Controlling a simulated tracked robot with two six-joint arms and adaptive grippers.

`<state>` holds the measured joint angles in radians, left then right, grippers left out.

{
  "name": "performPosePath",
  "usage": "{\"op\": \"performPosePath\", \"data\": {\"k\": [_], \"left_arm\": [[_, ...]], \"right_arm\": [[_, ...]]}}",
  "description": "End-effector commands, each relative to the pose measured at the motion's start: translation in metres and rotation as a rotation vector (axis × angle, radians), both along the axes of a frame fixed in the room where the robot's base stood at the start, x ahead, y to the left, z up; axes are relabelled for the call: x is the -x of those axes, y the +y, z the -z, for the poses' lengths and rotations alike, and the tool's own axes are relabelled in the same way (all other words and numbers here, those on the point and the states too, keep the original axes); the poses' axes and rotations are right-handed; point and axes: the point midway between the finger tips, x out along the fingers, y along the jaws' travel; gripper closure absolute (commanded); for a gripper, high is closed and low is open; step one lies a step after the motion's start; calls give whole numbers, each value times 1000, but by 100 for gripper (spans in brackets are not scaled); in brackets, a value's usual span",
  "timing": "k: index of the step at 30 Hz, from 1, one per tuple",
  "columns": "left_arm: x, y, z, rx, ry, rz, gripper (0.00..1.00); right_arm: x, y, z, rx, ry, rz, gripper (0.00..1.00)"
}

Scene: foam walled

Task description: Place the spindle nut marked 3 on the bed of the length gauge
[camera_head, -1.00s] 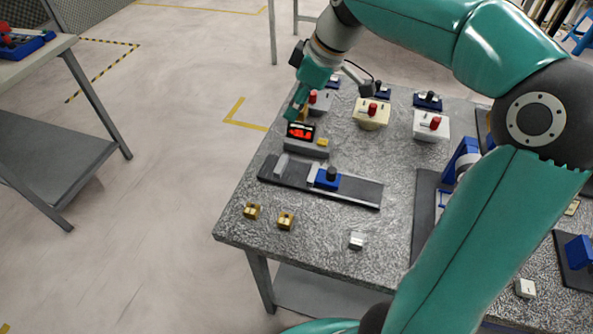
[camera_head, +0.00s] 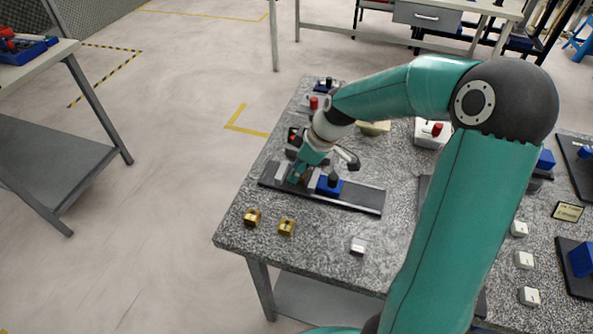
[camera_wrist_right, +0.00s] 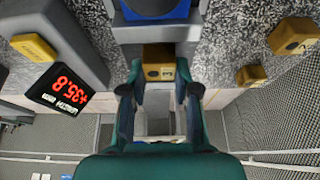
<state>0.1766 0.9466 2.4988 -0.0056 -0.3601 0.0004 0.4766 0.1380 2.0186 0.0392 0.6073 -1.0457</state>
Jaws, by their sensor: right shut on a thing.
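The length gauge is a dark bed (camera_head: 362,199) with a blue slider (camera_head: 328,186) and a grey fixed block (camera_head: 282,170). My right gripper (camera_head: 299,177) is low over the bed, between the fixed block and the slider. It is shut on a brass spindle nut (camera_wrist_right: 158,56), which shows between the fingers in the right wrist view. A small mark on its face looks like a 3. I cannot tell if the nut touches the bed. The slider's blue part (camera_wrist_right: 155,8) shows just beyond the nut. My left gripper is not in view.
Two other brass nuts (camera_head: 252,217) (camera_head: 286,227) and a silver block (camera_head: 358,246) lie in front of the gauge. A red-lit display (camera_wrist_right: 62,90) stands beside it, with a yellow block (camera_wrist_right: 33,47). Boxes with red knobs (camera_head: 433,132) stand behind. The front left table edge is close.

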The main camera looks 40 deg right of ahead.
Motion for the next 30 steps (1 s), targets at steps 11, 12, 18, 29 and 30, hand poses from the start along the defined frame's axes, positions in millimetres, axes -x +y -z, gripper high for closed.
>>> {"op": "performPosePath", "data": {"k": [11, 12, 18, 29, 30], "left_arm": [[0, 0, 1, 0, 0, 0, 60], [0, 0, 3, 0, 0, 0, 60], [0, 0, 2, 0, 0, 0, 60], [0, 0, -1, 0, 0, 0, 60], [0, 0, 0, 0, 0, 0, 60]], "right_arm": [[0, 0, 8, 0, -1, 0, 100], [0, 0, 9, 1, -2, 1, 100], [0, 0, 8, 0, -1, 0, 44], [0, 0, 4, 1, -2, 1, 44], [1, -1, 1, 2, -3, 1, 44]]}}
